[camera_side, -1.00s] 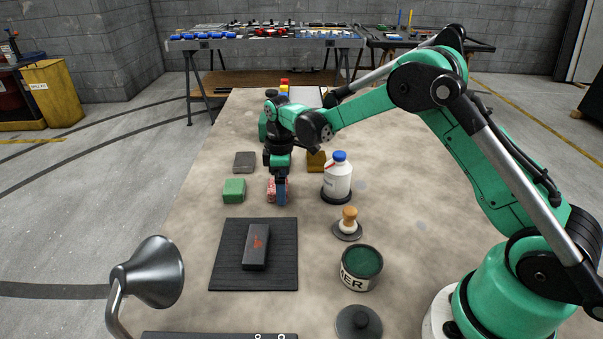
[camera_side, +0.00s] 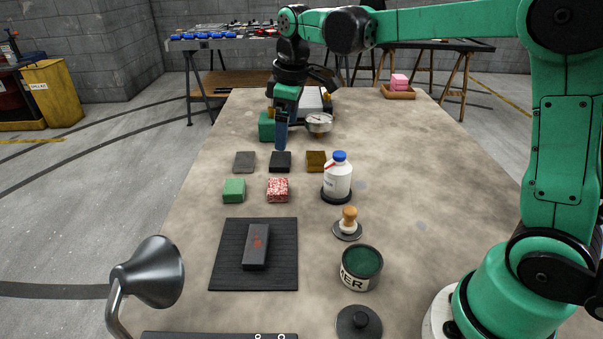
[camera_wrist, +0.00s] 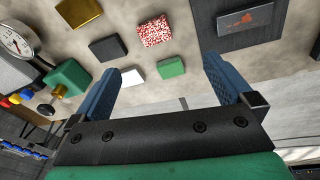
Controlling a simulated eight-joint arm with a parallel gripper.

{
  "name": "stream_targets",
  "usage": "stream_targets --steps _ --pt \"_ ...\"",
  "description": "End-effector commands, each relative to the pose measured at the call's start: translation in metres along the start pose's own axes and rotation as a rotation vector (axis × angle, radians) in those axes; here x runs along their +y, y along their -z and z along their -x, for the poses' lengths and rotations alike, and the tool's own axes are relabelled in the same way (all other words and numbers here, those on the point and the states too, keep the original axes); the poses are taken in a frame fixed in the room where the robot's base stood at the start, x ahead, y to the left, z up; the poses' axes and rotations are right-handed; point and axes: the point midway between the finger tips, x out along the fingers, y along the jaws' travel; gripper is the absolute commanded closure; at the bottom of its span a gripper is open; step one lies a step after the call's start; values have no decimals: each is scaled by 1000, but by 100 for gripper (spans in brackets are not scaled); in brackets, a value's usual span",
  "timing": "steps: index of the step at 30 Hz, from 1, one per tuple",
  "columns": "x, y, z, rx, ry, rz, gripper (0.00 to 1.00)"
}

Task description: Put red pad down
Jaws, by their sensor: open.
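The red pad (camera_side: 278,190), speckled red and white, lies flat on the table (camera_side: 400,140) between the green pad (camera_side: 234,190) and the white bottle (camera_side: 338,176). It also shows in the wrist view (camera_wrist: 154,31), clear of the fingers. My gripper (camera_side: 281,136) is raised above the table, farther back than the red pad and apart from it. In the wrist view its two blue fingers (camera_wrist: 161,68) are spread with nothing held between them.
A grey pad (camera_side: 245,162), a black pad (camera_side: 280,162) and a gold pad (camera_side: 316,161) form a row behind. A dark mat (camera_side: 225,270) bearing a black block (camera_side: 256,246) lies in front. A stopper (camera_side: 348,220) and an open tin (camera_side: 361,268) stand to the right.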

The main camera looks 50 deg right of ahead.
Motion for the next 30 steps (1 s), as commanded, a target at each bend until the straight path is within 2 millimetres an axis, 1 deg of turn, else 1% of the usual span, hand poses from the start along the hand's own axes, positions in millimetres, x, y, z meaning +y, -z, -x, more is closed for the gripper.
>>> stream_targets --steps 1,3,6,9,12,15,20,30 --pt "-11 -9 8 34 -23 -50 0" --pt "-24 -21 16 90 -54 -129 0" --pt "-44 -40 22 173 -88 -241 0" --pt "-63 -59 21 260 -111 -350 0" --pt "-78 -75 14 338 -122 -443 0" --pt "-89 -87 7 399 -125 -515 0" --pt "-97 -95 -1 449 -123 -572 0" --pt "-97 -96 -2 456 -122 -581 0"
